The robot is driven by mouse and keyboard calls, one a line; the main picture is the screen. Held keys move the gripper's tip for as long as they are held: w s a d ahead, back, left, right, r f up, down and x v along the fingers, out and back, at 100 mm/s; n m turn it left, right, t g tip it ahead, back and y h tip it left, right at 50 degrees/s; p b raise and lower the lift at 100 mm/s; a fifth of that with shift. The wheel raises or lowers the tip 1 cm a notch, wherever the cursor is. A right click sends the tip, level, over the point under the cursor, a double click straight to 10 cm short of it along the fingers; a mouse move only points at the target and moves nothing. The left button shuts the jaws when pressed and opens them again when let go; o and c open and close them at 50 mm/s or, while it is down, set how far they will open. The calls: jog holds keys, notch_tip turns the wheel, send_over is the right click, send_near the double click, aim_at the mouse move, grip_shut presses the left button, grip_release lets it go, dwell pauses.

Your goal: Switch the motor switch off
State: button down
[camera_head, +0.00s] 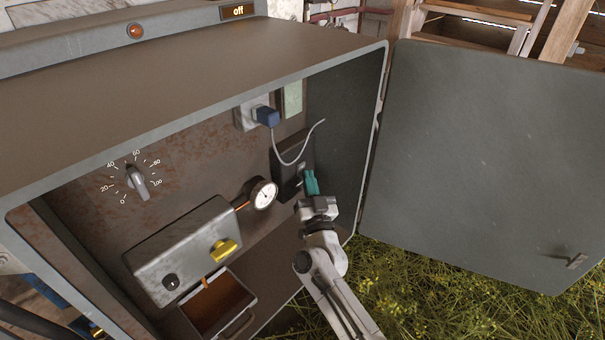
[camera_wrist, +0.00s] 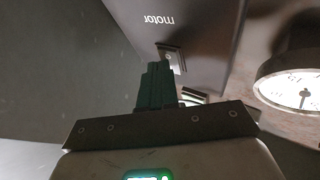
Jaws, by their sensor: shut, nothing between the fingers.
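The motor switch (camera_wrist: 174,54) is a small light plate with a toggle on a dark box, beside the word "motor", which appears upside down in the wrist view. In the head view the dark box (camera_head: 289,172) is on the back wall inside the open cabinet; its switch is hidden or too small to tell. My gripper (camera_head: 311,178) is shut and empty, its green fingers at the box's right side. In the wrist view my gripper (camera_wrist: 155,70) has its fingertips right at the switch, partly covering it. I cannot tell whether they touch or which way the toggle lies.
A round gauge (camera_head: 263,194) is close left of my gripper; it also shows in the wrist view (camera_wrist: 297,90). The cabinet door (camera_head: 480,160) stands open at right. A small display (camera_head: 238,11) on top reads "off".

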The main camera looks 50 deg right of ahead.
jog(key=shift+s, duration=0.7)
jog(key=s, duration=0.3)
jog(key=s+p, duration=0.1)
jog(key=s, duration=0.1)
jog(key=shift+r, duration=0.35)
dwell(0.5)
